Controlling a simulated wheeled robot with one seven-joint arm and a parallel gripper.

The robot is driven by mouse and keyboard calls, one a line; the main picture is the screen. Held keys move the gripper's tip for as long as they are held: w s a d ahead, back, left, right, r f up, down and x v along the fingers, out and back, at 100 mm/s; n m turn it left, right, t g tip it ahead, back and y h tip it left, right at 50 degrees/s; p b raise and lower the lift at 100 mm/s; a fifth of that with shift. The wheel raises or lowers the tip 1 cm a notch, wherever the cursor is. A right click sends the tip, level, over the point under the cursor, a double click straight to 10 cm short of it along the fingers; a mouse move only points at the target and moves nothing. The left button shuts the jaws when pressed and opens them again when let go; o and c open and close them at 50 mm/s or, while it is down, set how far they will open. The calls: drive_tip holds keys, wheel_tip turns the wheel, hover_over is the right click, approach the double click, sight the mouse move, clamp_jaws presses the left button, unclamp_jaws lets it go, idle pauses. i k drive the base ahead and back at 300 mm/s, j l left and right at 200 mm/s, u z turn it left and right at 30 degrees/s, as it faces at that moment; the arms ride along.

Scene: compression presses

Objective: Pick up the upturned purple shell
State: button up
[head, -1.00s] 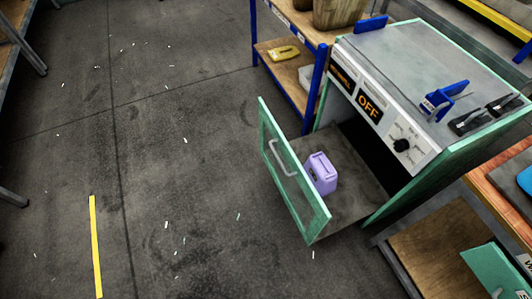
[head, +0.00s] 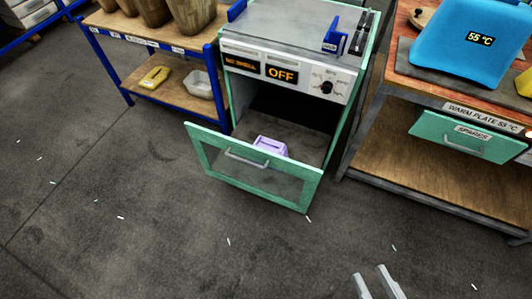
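The purple shell (head: 270,146) sits on the lowered tray (head: 318,137) of the press, just behind its green-framed glass door (head: 312,193). Its upper part shows above the door's top edge and its lower part is behind the door, so I cannot tell fully how it is turned. My gripper (head: 370,271) shows only as two grey fingers at the bottom edge, right of centre. The fingers are apart with nothing visible between them. They are well in front of the door, away from the shell.
The press (head: 290,72) reads OFF, with a dark opening above the tray. A blue-framed shelf (head: 155,45) with a yellow item (head: 154,76) stands left. A warm-plate bench (head: 430,180) with a blue shell (head: 470,45) stands right. The floor in front is clear apart from small white scraps.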

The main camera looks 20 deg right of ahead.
sight(278, 148)
drive_tip(key=i+l+u, duration=0.1)
drive_tip(key=i, duration=0.35)
drive_tip(key=i+l, duration=0.35)
drive_tip(key=i, duration=0.15)
drive_tip(key=i+l+u, duration=0.15)
drive_tip(key=i, duration=0.3)
